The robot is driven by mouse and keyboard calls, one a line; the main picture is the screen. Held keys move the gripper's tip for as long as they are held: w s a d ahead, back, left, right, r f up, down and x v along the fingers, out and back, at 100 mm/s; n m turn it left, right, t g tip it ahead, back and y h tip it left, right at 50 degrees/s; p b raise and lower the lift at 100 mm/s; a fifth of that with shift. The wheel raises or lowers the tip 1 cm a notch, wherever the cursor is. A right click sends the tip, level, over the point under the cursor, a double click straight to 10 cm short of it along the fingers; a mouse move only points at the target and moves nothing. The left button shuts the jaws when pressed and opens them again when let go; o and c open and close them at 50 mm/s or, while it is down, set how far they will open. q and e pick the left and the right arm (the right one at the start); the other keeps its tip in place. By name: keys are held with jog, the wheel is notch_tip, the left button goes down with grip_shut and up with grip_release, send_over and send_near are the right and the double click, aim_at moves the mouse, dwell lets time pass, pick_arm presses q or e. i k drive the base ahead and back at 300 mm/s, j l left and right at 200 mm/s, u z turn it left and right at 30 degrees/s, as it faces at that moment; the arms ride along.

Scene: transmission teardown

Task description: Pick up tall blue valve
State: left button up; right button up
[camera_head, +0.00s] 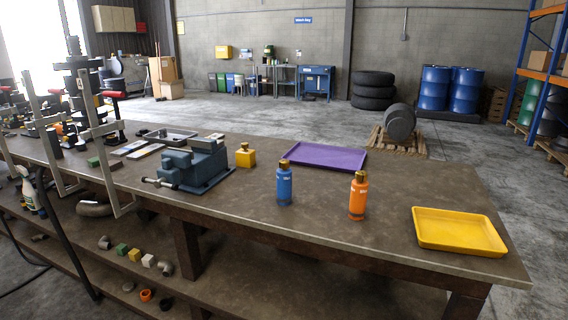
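A tall blue valve (285,187) with a brass-coloured top stands upright on the workbench (310,225), near its front edge. An orange valve (358,198) of similar shape stands upright to its right, with a clear gap between them. A short yellow valve (245,157), also brass-topped, stands farther back to the left. Neither of my grippers can be made out in the head view. Nothing touches or covers the blue valve.
A blue-grey vise (195,165) sits left of the valves. A purple tray (318,155) lies behind them, and a yellow tray (458,231) lies at the right end. Tall grey metal frames rise along the bench's left side. The bench around the blue valve is clear.

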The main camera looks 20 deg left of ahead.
aim_at(283, 178)
jog(key=i+l+u, duration=0.35)
jog(key=l, duration=0.25)
jog(key=i+l+u, duration=0.2)
jog(key=l, duration=0.15)
jog(key=i+l+u, duration=0.15)
jog(key=l, duration=0.2)
